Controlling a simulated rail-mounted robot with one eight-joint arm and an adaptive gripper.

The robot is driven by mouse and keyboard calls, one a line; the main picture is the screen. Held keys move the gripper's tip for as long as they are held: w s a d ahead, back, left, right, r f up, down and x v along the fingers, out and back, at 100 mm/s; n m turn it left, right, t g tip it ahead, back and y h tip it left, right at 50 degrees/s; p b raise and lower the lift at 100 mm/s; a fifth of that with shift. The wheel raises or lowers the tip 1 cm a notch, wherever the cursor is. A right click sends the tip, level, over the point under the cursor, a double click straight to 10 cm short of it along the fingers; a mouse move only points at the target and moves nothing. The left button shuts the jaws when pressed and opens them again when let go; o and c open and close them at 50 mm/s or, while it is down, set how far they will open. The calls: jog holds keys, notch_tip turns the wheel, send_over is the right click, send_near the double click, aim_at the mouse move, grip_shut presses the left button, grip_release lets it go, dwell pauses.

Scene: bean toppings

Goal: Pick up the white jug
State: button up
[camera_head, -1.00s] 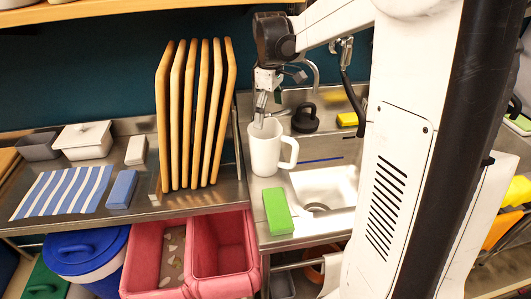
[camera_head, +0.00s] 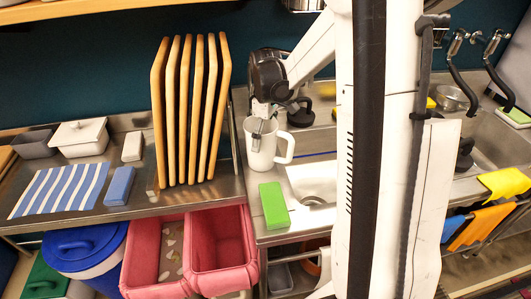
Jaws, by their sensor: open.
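The white jug (camera_head: 263,155) stands upright on the steel counter, left of the sink basin, with its handle to the right. My gripper (camera_head: 257,141) is open and points down at the jug's near upper part. A dark finger shows in front of the jug's rim and wall. Whether a finger is inside the jug or whether they touch, I cannot tell. My wrist hides part of the jug's rim.
A green block (camera_head: 274,204) lies on the counter in front of the jug. Several upright wooden boards (camera_head: 189,110) stand close at the left. The sink basin (camera_head: 312,182) is to the right. A black kettlebell-shaped object (camera_head: 300,115) is behind.

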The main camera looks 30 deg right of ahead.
jog(key=c, duration=1.6)
jog(key=shift+c, duration=0.2)
jog(key=shift+r, duration=0.15)
